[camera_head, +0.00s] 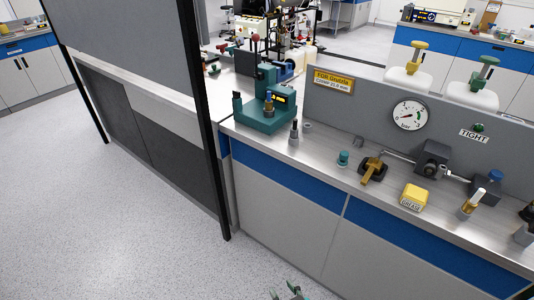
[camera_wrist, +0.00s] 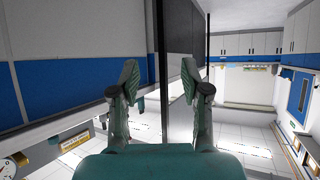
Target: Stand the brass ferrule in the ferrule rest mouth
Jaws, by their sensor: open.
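My gripper (camera_wrist: 160,80) is open and empty in the wrist view, with its two fingers wide apart. In the head view its tips (camera_head: 290,291) show at the bottom edge, low in front of the bench and away from everything on it. A small brass-coloured piece (camera_head: 268,104) shows at the front of a teal bench device (camera_head: 262,118); I cannot tell for sure that it is the brass ferrule. A grey upright holder (camera_head: 294,132) with a dark top stands to its right. Which piece is the ferrule rest, and its mouth, is too small to tell.
The steel bench (camera_head: 318,157) also carries a teal knob (camera_head: 343,158), a brass-handled valve (camera_head: 373,172), a yellow grease box (camera_head: 414,198) and a pale-handled tool in a holder (camera_head: 470,204). A gauge (camera_head: 410,114) sits on the back panel. A dark post (camera_head: 213,150) stands left. Floor (camera_head: 140,225) is clear.

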